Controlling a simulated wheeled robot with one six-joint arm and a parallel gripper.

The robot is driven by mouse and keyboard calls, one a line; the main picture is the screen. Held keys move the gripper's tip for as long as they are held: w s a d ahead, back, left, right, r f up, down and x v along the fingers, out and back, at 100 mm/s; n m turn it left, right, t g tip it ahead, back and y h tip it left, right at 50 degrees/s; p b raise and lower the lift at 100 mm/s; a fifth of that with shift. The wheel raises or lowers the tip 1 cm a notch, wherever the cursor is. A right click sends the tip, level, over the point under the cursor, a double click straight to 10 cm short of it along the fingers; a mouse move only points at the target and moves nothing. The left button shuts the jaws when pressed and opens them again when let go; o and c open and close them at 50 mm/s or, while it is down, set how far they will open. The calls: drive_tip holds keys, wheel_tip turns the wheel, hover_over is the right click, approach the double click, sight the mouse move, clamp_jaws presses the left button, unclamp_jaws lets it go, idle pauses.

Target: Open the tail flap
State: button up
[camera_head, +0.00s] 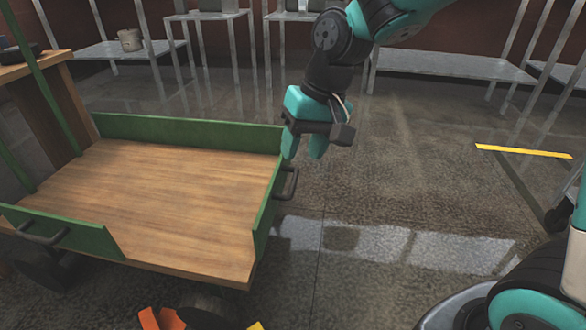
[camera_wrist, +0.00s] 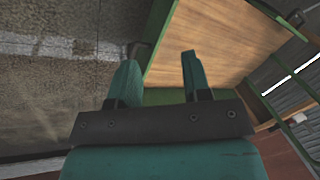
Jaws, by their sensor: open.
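A flatbed cart has a wooden bed (camera_head: 185,195) and low green side walls. The green flap at its right end (camera_head: 266,213) stands upright and has a dark bar handle (camera_head: 287,184) on its outer face. My gripper (camera_head: 304,155) points down beside the far end of this flap, close to the handle. A dark part shows beside the left finger. I cannot tell if they touch.
A second green panel with a handle (camera_head: 43,237) is at the cart's front left. Grey metal tables (camera_head: 450,66) stand along the back. Orange items (camera_head: 160,318) lie at the bottom.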

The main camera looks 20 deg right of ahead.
drive_tip(key=w+d+f+m+p, duration=0.2)
drive_tip(key=w+d+m+p, duration=0.15)
drive_tip(key=w, duration=0.55)
drive_tip(key=m+h, duration=0.1)
drive_tip(key=m, duration=0.2)
approach(294, 183)
drive_tip(key=b+x, duration=0.7)
drive_tip(key=x, duration=0.1)
drive_tip(key=shift+w+a+f+b, duration=0.1)
drive_tip(key=shift+f+b, duration=0.3)
drive_tip(key=shift+f, duration=0.15)
drive_tip(key=shift+c, duration=0.3)
clamp_jaws()
